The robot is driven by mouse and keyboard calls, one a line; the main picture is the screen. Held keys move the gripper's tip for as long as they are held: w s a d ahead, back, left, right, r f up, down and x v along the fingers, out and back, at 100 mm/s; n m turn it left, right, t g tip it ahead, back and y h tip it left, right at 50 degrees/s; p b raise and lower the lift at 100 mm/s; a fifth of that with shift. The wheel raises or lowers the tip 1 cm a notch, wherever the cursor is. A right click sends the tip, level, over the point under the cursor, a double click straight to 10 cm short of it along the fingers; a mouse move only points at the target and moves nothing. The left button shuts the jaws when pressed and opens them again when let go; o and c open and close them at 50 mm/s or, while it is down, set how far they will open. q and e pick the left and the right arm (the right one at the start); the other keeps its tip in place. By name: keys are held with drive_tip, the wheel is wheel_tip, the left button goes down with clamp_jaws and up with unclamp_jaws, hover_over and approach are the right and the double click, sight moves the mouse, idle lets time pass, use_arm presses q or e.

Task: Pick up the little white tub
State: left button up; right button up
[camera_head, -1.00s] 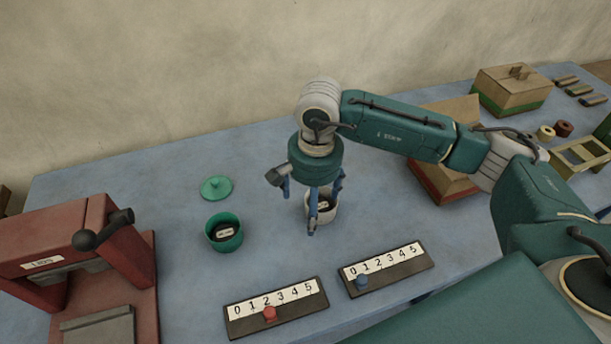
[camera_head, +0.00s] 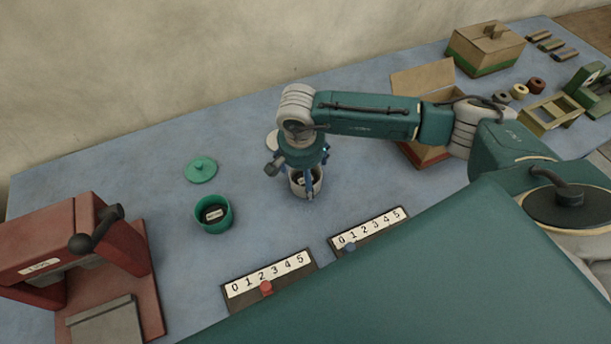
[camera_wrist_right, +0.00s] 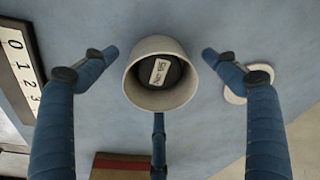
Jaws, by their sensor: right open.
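The little white tub (camera_head: 315,184) stands upright on the blue table, with a dark inside and a small white label. In the right wrist view the white tub (camera_wrist_right: 161,74) sits between my spread blue fingers, with gaps on both sides. My right gripper (camera_head: 305,185) is open and points down over the tub, partly hiding it in the head view. Its fingers (camera_wrist_right: 160,65) do not appear to touch the tub. My left gripper is not in view.
A green tub (camera_head: 213,215) and its green lid (camera_head: 201,170) stand to the left. A white lid (camera_head: 273,138) lies behind the gripper. Two number scales (camera_head: 268,281) lie in front. A red press (camera_head: 75,255) is at left, an open cardboard box (camera_head: 422,85) at right.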

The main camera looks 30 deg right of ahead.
drive_tip(key=shift+d+f, duration=0.1)
drive_tip(key=shift+f, duration=0.55)
drive_tip(key=shift+w, duration=0.1)
drive_tip(key=c, duration=1.2)
drive_tip(key=shift+r, duration=0.1)
